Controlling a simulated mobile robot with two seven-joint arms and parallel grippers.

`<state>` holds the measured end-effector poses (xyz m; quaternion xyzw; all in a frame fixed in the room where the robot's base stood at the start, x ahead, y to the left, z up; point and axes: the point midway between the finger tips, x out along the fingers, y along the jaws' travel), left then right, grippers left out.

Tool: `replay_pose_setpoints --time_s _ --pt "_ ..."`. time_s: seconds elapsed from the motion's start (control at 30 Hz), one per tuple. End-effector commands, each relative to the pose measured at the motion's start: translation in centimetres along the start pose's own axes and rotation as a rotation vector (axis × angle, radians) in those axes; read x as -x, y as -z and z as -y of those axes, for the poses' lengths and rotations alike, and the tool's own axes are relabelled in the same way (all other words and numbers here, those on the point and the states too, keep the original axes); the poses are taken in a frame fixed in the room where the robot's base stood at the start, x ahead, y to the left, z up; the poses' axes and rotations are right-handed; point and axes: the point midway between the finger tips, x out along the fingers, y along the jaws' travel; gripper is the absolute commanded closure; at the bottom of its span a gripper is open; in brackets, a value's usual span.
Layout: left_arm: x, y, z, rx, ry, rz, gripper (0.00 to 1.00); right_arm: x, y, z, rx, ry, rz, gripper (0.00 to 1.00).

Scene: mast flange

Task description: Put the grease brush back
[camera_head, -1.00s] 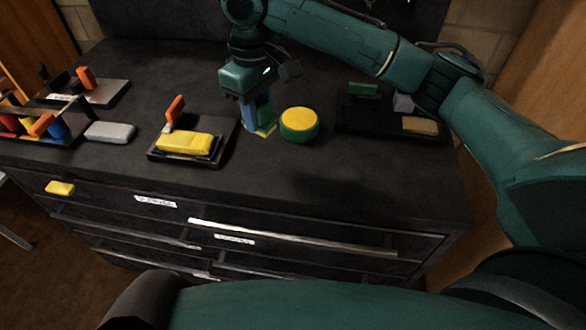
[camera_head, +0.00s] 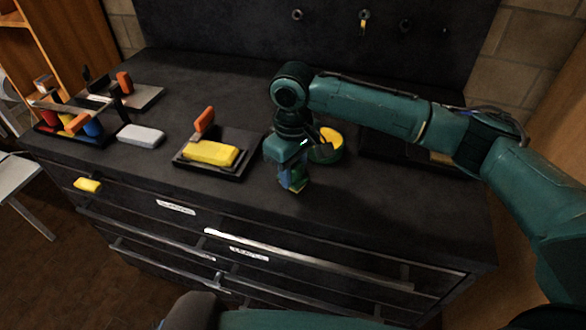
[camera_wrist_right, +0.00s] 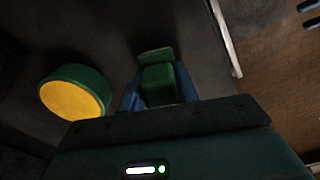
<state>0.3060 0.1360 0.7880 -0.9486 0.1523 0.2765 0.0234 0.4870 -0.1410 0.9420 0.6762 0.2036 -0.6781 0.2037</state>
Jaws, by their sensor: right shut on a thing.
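My right gripper (camera_head: 293,182) points down over the front part of the dark bench top. Its blue fingers are shut on a green piece (camera_wrist_right: 158,82) with a wider green end, which looks like the grease brush. In the head view only a little green and yellow shows at the fingertips, so I cannot tell whether it touches the top. A round green tin with a yellow top (camera_head: 331,139) stands just behind the gripper, partly hidden by the arm. It also shows at the left in the right wrist view (camera_wrist_right: 75,93). My left gripper is not in view.
A dark tray (camera_head: 240,166) with a yellow block and an orange-handled piece lies left of the gripper. A grey block (camera_head: 140,136) and a rack of coloured pieces (camera_head: 78,135) stand further left. My arm covers the back right. Drawers with long handles (camera_head: 305,260) are below.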

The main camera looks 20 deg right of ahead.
Motion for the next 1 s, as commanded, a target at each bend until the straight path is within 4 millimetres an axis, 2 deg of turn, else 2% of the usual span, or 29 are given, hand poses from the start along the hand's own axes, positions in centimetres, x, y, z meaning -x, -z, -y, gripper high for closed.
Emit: replay_pose_setpoints --time_s 0.33,0.37,0.6,0.87,1.0 --pt "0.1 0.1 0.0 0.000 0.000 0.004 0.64 -0.2 0.0 0.0 0.000 0.000 0.000 0.87" --pt "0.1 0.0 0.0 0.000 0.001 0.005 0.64 -0.2 0.0 0.0 0.000 0.000 -0.001 0.68" --pt "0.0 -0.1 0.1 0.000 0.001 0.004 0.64 -0.2 0.0 0.0 0.001 0.000 -0.001 0.48" --pt "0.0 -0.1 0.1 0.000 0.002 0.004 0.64 -0.2 0.0 0.0 0.001 -0.001 -0.001 0.47" --pt "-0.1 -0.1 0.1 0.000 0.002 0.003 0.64 1.1 0.1 0.0 0.001 -0.002 -0.002 0.47"
